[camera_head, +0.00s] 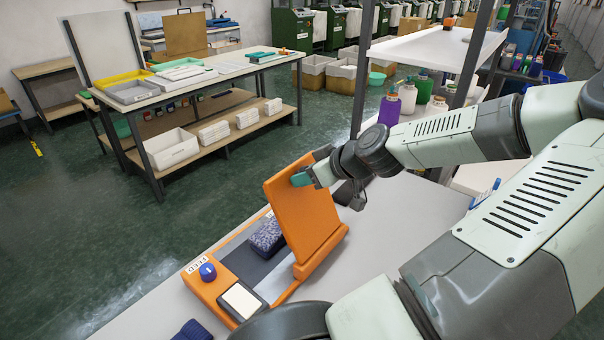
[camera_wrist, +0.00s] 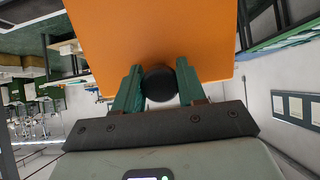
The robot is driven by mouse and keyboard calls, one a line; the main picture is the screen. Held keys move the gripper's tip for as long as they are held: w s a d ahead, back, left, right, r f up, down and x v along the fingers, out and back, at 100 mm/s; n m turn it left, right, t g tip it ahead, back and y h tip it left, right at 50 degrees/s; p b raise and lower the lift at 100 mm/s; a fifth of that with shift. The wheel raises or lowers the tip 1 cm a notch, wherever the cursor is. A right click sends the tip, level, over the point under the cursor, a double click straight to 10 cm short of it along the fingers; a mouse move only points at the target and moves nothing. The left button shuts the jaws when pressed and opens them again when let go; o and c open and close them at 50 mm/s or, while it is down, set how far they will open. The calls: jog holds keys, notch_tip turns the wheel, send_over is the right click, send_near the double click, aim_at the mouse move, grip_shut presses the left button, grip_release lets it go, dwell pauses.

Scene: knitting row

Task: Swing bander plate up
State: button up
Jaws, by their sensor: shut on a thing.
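The bander plate (camera_head: 300,208) is an orange panel. It stands raised and tilted, nearly upright, at the back right of the orange bander base (camera_head: 204,284). My gripper (camera_head: 302,179) is at the plate's upper edge. In the wrist view my gripper (camera_wrist: 158,88) has its two green fingers on either side of a round black knob (camera_wrist: 159,84) and is shut on it. The orange plate (camera_wrist: 150,35) fills the view behind the knob. A dark blue speckled folded knit (camera_head: 267,238) lies on the bander bed, partly hidden by the plate.
The base carries a blue knob (camera_head: 207,271) beside a label reading FEED, and a pale pad (camera_head: 241,300). A dark blue knit piece (camera_head: 193,331) lies at the front edge. The grey tabletop (camera_head: 400,215) is clear to the right. Yarn cones (camera_head: 389,110) stand behind my arm.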

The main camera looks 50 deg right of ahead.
jog(key=shift+s+r+t, duration=0.15)
jog(key=shift+s+t, duration=0.15)
jog(key=shift+s, duration=0.4)
jog(key=shift+s+r+t, duration=0.15)
jog(key=shift+s+t, duration=0.25)
jog(key=shift+s, duration=0.4)
jog(key=shift+s+r+t, duration=0.1)
jog(key=shift+s+t, duration=0.3)
jog(key=shift+s, duration=0.4)
jog(key=s, duration=0.1)
jog(key=s+t, duration=0.1)
jog(key=s, duration=0.1)
jog(key=shift+s+f+t, duration=0.25)
jog(key=shift+t, duration=0.05)
